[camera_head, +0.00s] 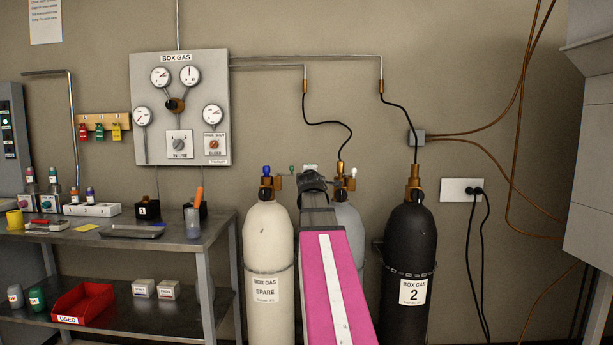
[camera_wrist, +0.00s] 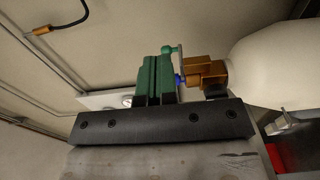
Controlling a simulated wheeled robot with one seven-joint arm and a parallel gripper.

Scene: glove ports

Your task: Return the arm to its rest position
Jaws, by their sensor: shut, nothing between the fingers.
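My arm shows in the head view as a pink link with a white stripe, rising in front of the grey gas cylinder (camera_head: 349,232). My gripper (camera_head: 312,179) is at its far end, level with the cylinder valves; its fingertips are hard to make out there. In the wrist view, the green fingers of my gripper (camera_wrist: 157,62) are together and hold nothing. A brass valve (camera_wrist: 206,72) with a blue part on the pale cylinder (camera_wrist: 275,62) is just right of the fingers. I cannot tell whether they touch.
The cream SPARE cylinder (camera_head: 268,240) stands left of my arm, the black cylinder 2 (camera_head: 408,260) right. A gauge panel (camera_head: 180,107) and hoses are on the wall behind. A metal bench (camera_head: 190,240) is at left, a grey cabinet (camera_head: 592,190) at right.

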